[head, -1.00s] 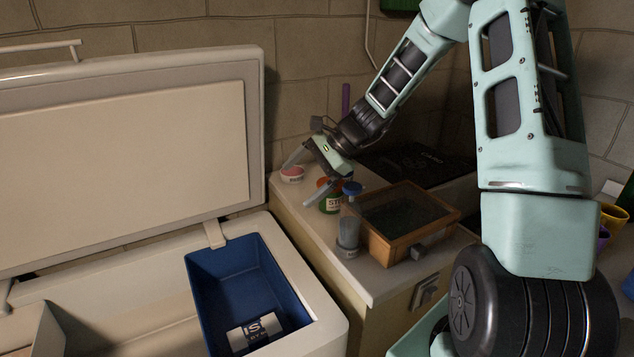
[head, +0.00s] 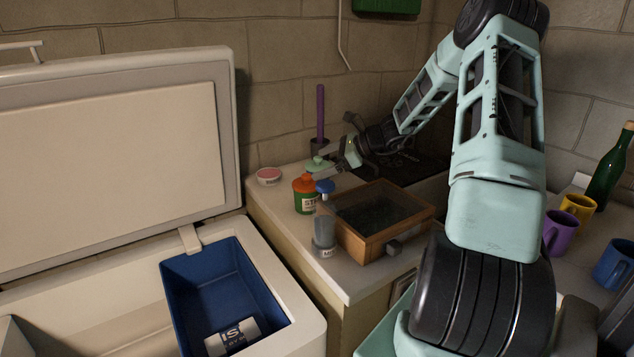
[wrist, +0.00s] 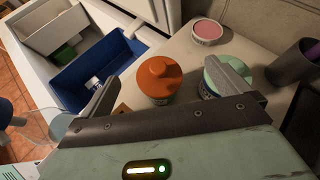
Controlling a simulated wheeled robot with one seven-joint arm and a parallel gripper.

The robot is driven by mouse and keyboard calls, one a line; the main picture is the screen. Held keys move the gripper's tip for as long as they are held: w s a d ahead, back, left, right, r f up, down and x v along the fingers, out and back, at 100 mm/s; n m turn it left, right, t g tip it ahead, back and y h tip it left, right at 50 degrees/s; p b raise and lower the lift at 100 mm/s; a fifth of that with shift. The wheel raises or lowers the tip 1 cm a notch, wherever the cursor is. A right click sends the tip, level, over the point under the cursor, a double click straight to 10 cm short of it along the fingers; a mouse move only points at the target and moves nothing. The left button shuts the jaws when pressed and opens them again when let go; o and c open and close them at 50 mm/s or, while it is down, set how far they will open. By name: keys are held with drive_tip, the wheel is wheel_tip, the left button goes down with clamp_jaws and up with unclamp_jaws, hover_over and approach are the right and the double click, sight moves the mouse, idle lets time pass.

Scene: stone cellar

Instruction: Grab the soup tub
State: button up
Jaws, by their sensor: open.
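A low, round white tub with a pink lid (head: 269,176) stands on the counter's back left corner; it looks like the soup tub, but its label is too small to read. It also shows at the top of the wrist view (wrist: 207,31), upright and beyond my fingers. My gripper (head: 334,160) is open and empty, to the right of the tub and apart from it. In the wrist view an orange-lidded jar (wrist: 158,78) shows between my fingers (wrist: 160,84), and the right finger partly covers a mint-lidded container (wrist: 213,72).
The orange-lidded green jar (head: 305,195) and a blue-lidded item (head: 325,186) stand close together. A grey-topped jar (head: 324,238) and a wooden glass-topped box (head: 397,208) are nearer. A dark cup (wrist: 296,65) is at right. The open chest (head: 272,262) holds a blue bin (head: 185,285).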

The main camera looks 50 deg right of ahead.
sight(322, 165)
drive_tip(key=s+d+f+m+t+h, duration=0.1)
drive_tip(key=s+d+m, duration=0.15)
drive_tip(key=d, duration=0.35)
drive_tip(key=s+d+f+m+t+h, duration=0.1)
drive_tip(key=d+m+h, duration=0.15)
drive_tip(key=d, duration=0.25)
drive_tip(key=shift+t+y, duration=0.3)
drive_tip(key=shift+y, duration=0.25)
drive_tip(key=x, duration=0.3)
drive_tip(key=p+x, duration=0.1)
drive_tip(key=x, duration=0.3)
drive_tip(key=p+x, duration=0.1)
drive_tip(key=x, duration=0.2)
drive_tip(key=shift+w+d+f, duration=0.15)
drive_tip(key=shift+w, duration=0.2)
drive_tip(key=shift+p+x, duration=1.05)
drive_tip(key=shift+x, duration=1.9)
drive_tip(key=shift+d, duration=0.2)
drive_tip(key=c, duration=1.2)
